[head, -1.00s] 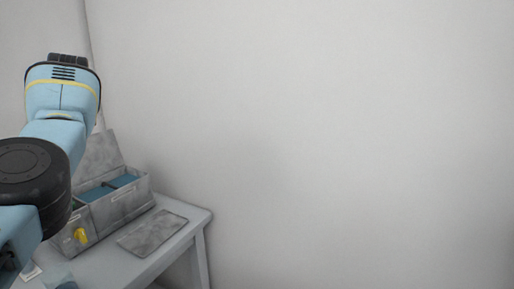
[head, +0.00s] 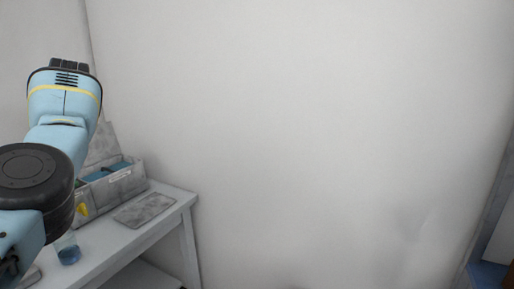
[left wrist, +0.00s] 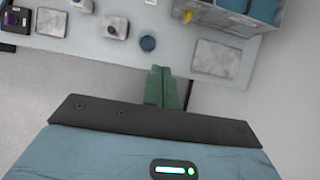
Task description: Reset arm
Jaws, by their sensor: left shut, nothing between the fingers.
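My left arm (head: 62,110) comes in from the left in the head view, light blue with a black round joint, raised in front of the table. Its fingers are not visible there. In the left wrist view my left gripper (left wrist: 160,88) shows its two green fingers closed together, with nothing between them. They point toward the table's front edge and appear clear of the things on it. My right arm and gripper are in neither view.
A grey table (head: 150,232) holds an open grey box (head: 117,187) with blue contents, a flat grey plate (head: 145,209) and a blue cup (head: 67,252). Several small devices (left wrist: 116,27) also stand on it. The white wall fills the middle; a doorway-like edge shows at right.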

